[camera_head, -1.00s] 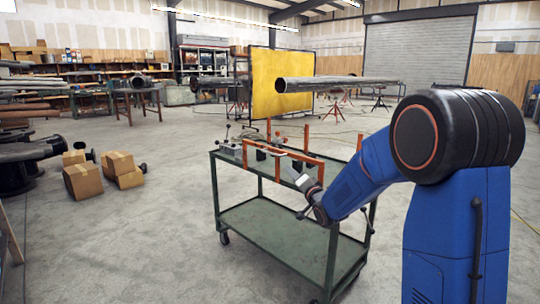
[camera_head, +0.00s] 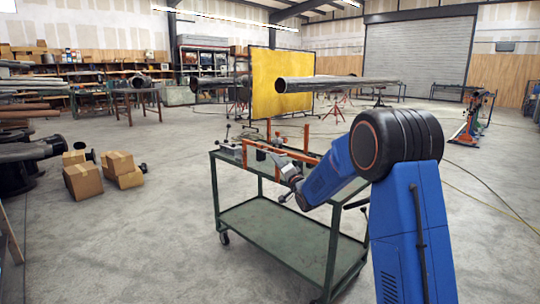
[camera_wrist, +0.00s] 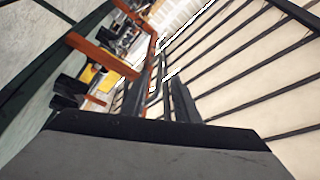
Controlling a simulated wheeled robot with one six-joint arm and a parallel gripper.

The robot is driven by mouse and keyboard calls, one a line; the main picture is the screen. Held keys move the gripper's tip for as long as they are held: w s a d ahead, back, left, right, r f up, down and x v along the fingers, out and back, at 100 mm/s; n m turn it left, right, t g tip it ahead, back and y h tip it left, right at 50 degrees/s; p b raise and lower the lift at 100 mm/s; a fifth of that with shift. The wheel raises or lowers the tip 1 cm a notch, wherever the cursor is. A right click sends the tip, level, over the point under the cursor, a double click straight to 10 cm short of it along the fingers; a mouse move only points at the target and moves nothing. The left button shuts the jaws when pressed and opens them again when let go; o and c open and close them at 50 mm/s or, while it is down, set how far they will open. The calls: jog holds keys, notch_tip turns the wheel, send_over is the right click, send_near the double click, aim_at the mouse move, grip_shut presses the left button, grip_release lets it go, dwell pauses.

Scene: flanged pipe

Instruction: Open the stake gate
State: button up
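The orange stake gate (camera_head: 258,146) stands along the top of a green cart, with a long horizontal bar and short uprights. My gripper (camera_head: 284,163) is at the near side of the gate's bar, close to its right part. In the wrist view, two dark fingers of my gripper (camera_wrist: 158,92) stand apart with a gap between them. An orange bar of the gate (camera_wrist: 151,50) runs up just beyond the left finger. Whether the fingers touch the bar cannot be told.
The green two-shelf cart (camera_head: 257,241) stands on wheels, its lower shelf empty. A long pipe (camera_head: 335,84) shows above and behind it. A yellow panel (camera_head: 268,105) is farther back. Cardboard boxes (camera_head: 84,181) lie at left. Open floor surrounds the cart.

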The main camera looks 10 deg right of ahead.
aim_at(270, 153)
jog(key=x, duration=0.7)
jog(key=shift+w+a, duration=0.1)
jog(key=shift+w, duration=0.2)
grip_shut()
